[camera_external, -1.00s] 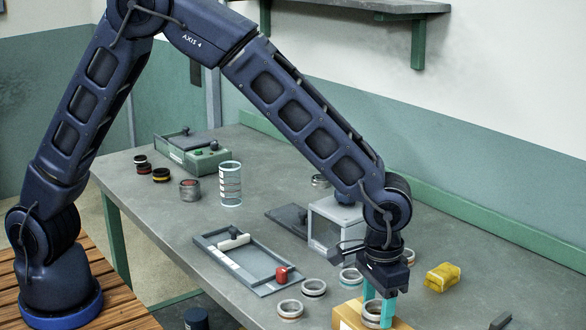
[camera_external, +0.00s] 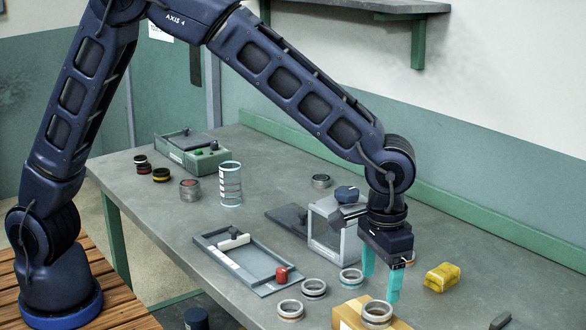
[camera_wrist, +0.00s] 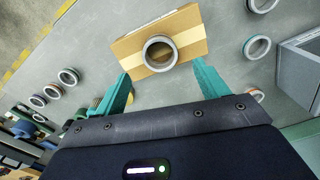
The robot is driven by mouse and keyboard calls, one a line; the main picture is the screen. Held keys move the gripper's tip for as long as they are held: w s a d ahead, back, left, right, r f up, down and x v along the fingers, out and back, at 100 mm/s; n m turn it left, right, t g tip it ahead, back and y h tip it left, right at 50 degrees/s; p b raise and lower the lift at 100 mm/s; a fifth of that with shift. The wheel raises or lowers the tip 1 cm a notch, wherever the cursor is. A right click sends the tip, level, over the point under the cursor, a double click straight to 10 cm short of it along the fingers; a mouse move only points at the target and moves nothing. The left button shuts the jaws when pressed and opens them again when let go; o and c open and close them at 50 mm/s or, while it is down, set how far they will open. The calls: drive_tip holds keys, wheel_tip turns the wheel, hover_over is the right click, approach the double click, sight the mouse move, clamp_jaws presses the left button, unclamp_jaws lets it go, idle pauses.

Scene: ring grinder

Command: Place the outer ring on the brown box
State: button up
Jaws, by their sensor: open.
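The brown box (camera_external: 349,316) is a cardboard box at the front edge of the external view, partly cut off. A grey metal ring (camera_external: 377,314) lies flat on top of it. In the wrist view, the ring (camera_wrist: 160,53) sits near the middle of the brown box (camera_wrist: 190,32), across its pale tape strip. My gripper (camera_external: 381,280) is open and empty, with teal fingers pointing down above and behind the box. In the wrist view, the fingers of my gripper (camera_wrist: 162,84) are apart on either side below the ring, not touching it.
More rings stand on the table (camera_external: 300,205), including a pair (camera_external: 302,298) left of the box and a teal-edged one (camera_external: 351,279). A grey cabinet (camera_external: 335,232) is left of my gripper. A tray (camera_external: 245,262) lies further left.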

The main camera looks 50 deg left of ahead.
drive_tip(key=w+a+r, duration=0.2)
drive_tip(key=a+r, duration=1.2)
drive_tip(key=s+a+r+n+t+h, duration=0.1)
drive_tip(key=s+a+r, duration=0.15)
drive_tip(key=a, duration=0.55)
drive_tip(key=s+a+r+n+t, duration=0.1)
drive_tip(key=a+r, duration=0.2)
drive_tip(key=a, duration=0.6)
drive_tip(key=s+a+n+t+y, duration=0.1)
drive_tip(key=s+a+t, duration=0.1)
drive_tip(key=s+a, duration=1.7)
drive_tip(key=shift+s+a+f+t, duration=0.25)
drive_tip(key=shift+s+a+t, duration=0.1)
drive_tip(key=shift+a, duration=0.7)
